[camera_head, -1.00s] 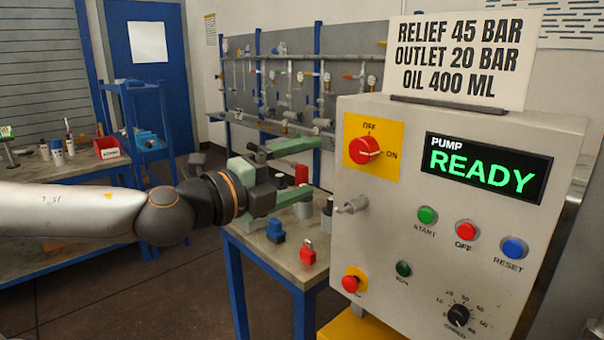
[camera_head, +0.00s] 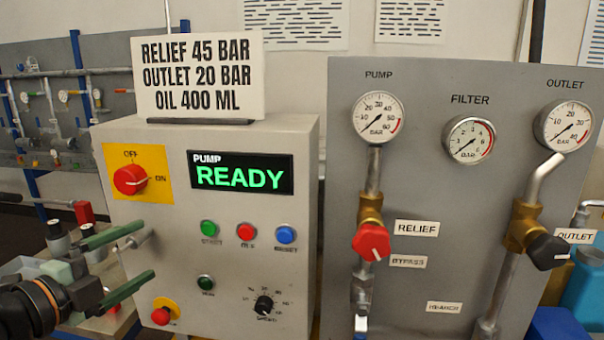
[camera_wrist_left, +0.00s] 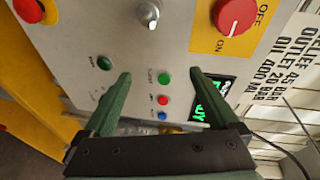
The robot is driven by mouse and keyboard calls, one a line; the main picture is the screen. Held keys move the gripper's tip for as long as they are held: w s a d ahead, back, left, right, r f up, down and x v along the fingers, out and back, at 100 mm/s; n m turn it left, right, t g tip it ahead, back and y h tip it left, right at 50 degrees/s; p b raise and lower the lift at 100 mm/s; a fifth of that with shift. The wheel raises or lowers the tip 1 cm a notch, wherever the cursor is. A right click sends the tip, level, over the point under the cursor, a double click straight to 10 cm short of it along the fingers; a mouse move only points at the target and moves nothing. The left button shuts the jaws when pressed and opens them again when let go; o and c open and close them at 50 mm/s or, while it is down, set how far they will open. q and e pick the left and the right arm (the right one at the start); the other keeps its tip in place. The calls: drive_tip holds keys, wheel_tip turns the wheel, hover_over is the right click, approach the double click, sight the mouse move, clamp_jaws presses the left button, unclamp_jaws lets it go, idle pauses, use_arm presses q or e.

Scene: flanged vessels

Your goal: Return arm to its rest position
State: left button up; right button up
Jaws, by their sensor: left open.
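My left gripper (camera_head: 130,262) has green fingers spread apart with nothing between them. It is at the lower left of the head view, in front of the left side of the pump control box (camera_head: 222,318). In the left wrist view its two fingers (camera_wrist_left: 160,92) point at the box face, with the green, red and blue buttons showing between them. The box has a red rotary switch (camera_head: 130,180) on a yellow plate, turned toward ON. Its display (camera_head: 241,174) reads PUMP READY. My right gripper is not in view.
A grey panel (camera_head: 460,235) at the right carries a pump gauge (camera_head: 378,118), a filter gauge (camera_head: 470,139) and an outlet gauge (camera_head: 564,125). A red relief valve knob (camera_head: 371,242) and a black outlet knob (camera_head: 546,252) stick out. A sign (camera_head: 197,78) stands on the box.

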use_arm(q)
drive_tip(key=s+d+f+n+g+p, duration=0.15)
drive_tip(key=d+f+n, duration=0.3)
drive_tip(key=f, duration=0.65)
drive_tip(key=s+d+f+n+g+p, duration=0.1)
drive_tip(key=d+f+n+p, duration=0.3)
drive_tip(key=f, duration=0.6)
drive_tip(key=s+d+f+n+g+y+p, duration=0.1)
drive_tip(key=s+f+n, duration=0.3)
drive_tip(key=s+f, duration=0.4)
drive_tip(key=s+d+f+n+g+y+p, duration=0.1)
drive_tip(key=s+d+f+n+g, duration=0.1)
drive_tip(key=s+f+n, duration=0.3)
drive_tip(key=s+d+f, duration=0.1)
drive_tip(key=s+f, duration=0.2)
drive_tip(key=s, duration=0.1)
drive_tip(key=shift+g, duration=0.35)
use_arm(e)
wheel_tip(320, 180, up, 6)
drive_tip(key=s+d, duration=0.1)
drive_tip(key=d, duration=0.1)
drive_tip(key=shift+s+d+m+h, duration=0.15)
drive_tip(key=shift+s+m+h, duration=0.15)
use_arm(q)
drive_tip(key=shift+w+f, duration=0.1)
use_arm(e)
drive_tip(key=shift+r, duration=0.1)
